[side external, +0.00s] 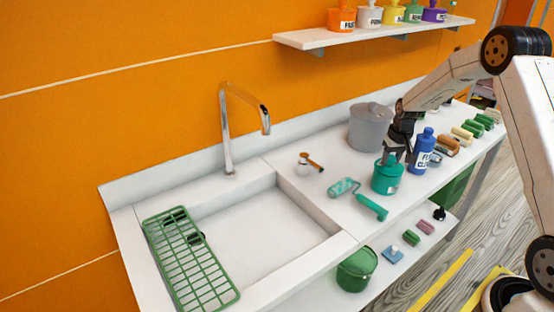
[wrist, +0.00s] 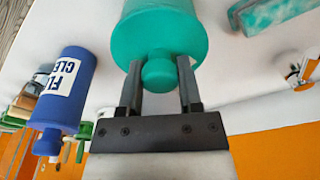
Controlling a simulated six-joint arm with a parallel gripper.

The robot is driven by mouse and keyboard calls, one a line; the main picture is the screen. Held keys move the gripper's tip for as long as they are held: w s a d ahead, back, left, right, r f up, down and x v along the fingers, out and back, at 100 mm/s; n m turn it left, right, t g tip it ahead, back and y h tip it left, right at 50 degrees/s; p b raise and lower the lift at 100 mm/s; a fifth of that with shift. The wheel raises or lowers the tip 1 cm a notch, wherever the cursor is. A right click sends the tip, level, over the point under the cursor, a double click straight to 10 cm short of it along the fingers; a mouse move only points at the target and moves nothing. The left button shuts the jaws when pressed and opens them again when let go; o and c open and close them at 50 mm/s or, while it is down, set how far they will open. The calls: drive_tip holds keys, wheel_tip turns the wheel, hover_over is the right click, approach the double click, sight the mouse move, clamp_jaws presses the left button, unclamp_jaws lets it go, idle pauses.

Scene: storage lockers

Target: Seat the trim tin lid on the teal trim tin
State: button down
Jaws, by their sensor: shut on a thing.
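The teal trim tin (side external: 386,184) stands upright on the white counter, right of the sink, with a pale label on its side. The teal trim tin lid (side external: 387,164) is at the tin's top, under my gripper (side external: 393,155). In the wrist view, my gripper (wrist: 160,70) has its fingers on either side of the lid's round knob (wrist: 159,73), shut on it. The lid's wide teal top (wrist: 165,45) fills the upper middle there. I see no clear gap between lid and tin, but I cannot tell whether the lid is fully seated.
A blue labelled bottle (side external: 423,152) stands close right of the tin. A grey lidded pot (side external: 369,127) is behind it. A teal roller (side external: 371,206) lies in front and left. The sink (side external: 260,235) is at left, with a green rack (side external: 190,258) over it.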

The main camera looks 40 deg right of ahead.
drive_tip(key=shift+f, duration=0.1)
drive_tip(key=shift+c, duration=1)
unclamp_jaws()
drive_tip(key=shift+s+a+r, duration=0.1)
drive_tip(key=shift+s+r, duration=0.1)
drive_tip(key=shift+r, duration=1.75)
drive_tip(key=shift+s+a+r, duration=0.1)
drive_tip(key=shift+s+r, duration=0.1)
drive_tip(key=shift+r, duration=1.75)
drive_tip(key=s+a+n, duration=0.1)
drive_tip(key=s+a, duration=0.2)
drive_tip(key=a, duration=0.5)
drive_tip(key=s+a+n, duration=0.2)
drive_tip(key=s+a, duration=0.1)
drive_tip(key=a, duration=0.5)
drive_tip(key=s+a+n+t, duration=0.1)
drive_tip(key=s+a+n, duration=0.1)
drive_tip(key=s+a, duration=0.7)
drive_tip(key=shift+s+a+f+y, duration=0.3)
drive_tip(key=shift+s+a+f, duration=0.1)
drive_tip(key=shift+s, duration=0.45)
